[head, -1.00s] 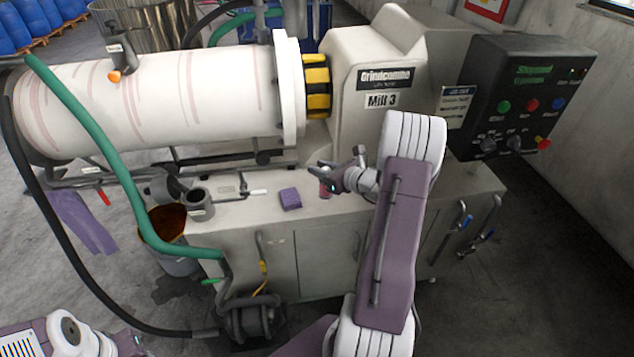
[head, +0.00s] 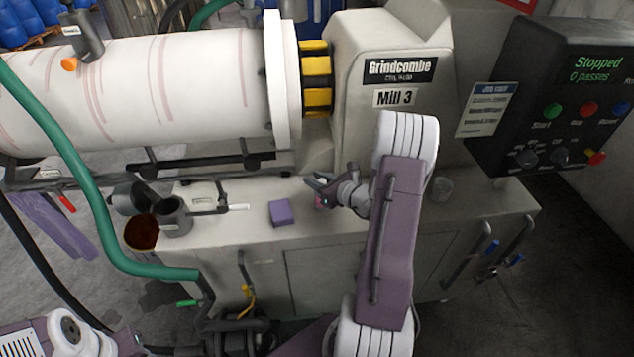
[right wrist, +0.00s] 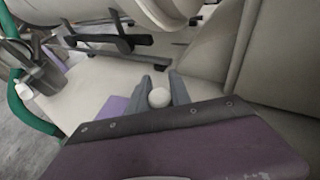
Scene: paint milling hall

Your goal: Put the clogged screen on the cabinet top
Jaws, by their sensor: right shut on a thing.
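My right gripper (head: 315,184) is over the pale cabinet top (head: 245,228), in front of the mill. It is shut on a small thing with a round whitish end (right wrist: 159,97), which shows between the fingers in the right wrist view. In the head view only a pinkish bit of it (head: 321,201) shows below the fingers; whether it touches the top I cannot tell. I cannot make out for sure which thing is the clogged screen. A grey open cup-shaped housing (head: 175,217) is at the cabinet's left end. My left gripper (head: 130,344) is at the lower left, partly in view.
A purple block (head: 281,212) lies on the cabinet top, left of my right gripper. A green hose (head: 80,175) runs down the left. A bucket of brown liquid (head: 141,233) stands beside the cabinet. The control panel (head: 560,100) reads "Stopped".

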